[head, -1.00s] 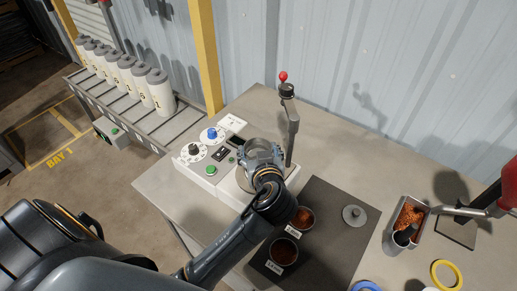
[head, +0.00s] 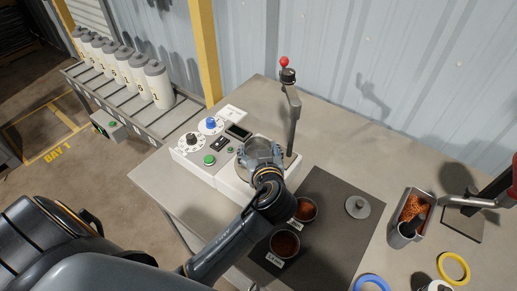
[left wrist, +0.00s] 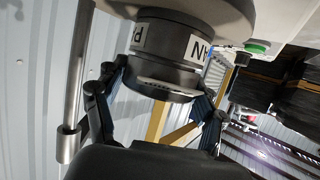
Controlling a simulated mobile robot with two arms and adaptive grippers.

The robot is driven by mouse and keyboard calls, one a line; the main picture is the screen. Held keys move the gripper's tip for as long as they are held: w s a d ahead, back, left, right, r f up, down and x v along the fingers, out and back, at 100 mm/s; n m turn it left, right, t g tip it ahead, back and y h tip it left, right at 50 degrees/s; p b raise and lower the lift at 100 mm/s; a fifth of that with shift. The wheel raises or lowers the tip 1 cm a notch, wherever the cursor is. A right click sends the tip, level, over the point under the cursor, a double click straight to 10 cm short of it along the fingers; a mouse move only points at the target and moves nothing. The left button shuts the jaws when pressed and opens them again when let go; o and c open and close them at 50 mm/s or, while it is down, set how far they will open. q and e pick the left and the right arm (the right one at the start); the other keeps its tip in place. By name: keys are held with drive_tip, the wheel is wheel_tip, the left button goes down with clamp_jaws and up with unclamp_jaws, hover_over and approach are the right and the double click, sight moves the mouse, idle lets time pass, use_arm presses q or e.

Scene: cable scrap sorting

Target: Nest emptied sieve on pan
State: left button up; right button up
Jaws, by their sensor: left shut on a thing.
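The sieve (head: 262,149) is a round grey metal ring on the shaker's white base, inside my left gripper (head: 263,163). The left wrist view shows it as a dark, short cylinder (left wrist: 163,88) with a finger on each side, so my left gripper (left wrist: 155,112) is shut on it. The pan (left wrist: 165,40), a wider grey cylinder with a white PAN label, lies directly against the sieve in that view. I see no clear gap between them, but cannot tell if the sieve is fully seated. In the head view the pan is largely hidden. My right gripper is not in view.
A grey post with a red knob (head: 284,62) stands close behind the sieve. Cups of copper granules (head: 284,244) and a grey lid (head: 357,207) sit on the dark mat (head: 325,240). A granule-filled container (head: 408,225) and a yellow ring (head: 453,268) are at right.

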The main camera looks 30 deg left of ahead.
use_arm(q)
drive_tip(key=shift+d, duration=0.1)
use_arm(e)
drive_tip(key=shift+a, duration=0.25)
use_arm(q)
drive_tip(key=o, duration=1.4)
drive_tip(key=shift+s+d+r, duration=0.1)
drive_tip(key=shift+s, duration=0.1)
drive_tip(key=v, duration=1.1)
drive_tip(key=shift+s+d+r, duration=0.1)
drive_tip(key=shift+s+d, duration=0.1)
drive_tip(key=shift+s, duration=0.05)
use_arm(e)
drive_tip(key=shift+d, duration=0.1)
